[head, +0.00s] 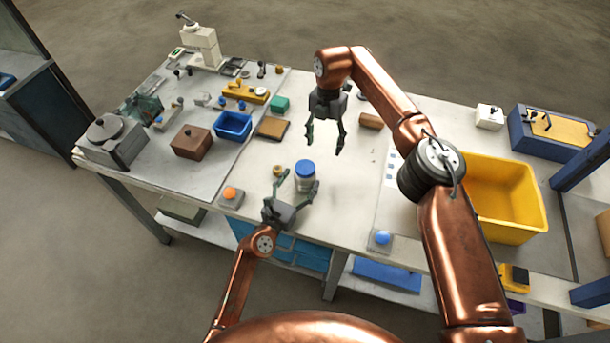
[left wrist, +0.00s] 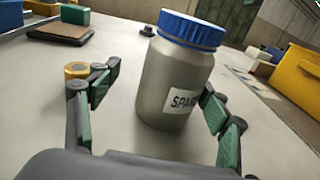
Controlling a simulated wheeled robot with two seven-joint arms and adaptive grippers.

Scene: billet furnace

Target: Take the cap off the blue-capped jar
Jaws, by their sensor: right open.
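The jar (head: 306,183) stands upright on the table, with its blue cap (head: 304,168) on top. In the left wrist view the jar body (left wrist: 172,85) is grey with a partly hidden label, under the ribbed blue cap (left wrist: 192,29). My left gripper (head: 296,190) is open at the jar's near side, its fingers spread to either side. In the left wrist view the left finger is clear of the jar; the right finger overlaps its edge, and contact cannot be told. My right gripper (head: 325,143) is open and empty, pointing down, beyond the jar.
A small yellow round part (left wrist: 78,70) lies beside the left finger. A blue bin (head: 233,126), a brown box (head: 192,142) and a button box (head: 231,197) stand to the left. A yellow bin (head: 508,198) stands at the right. The table around the jar is mostly clear.

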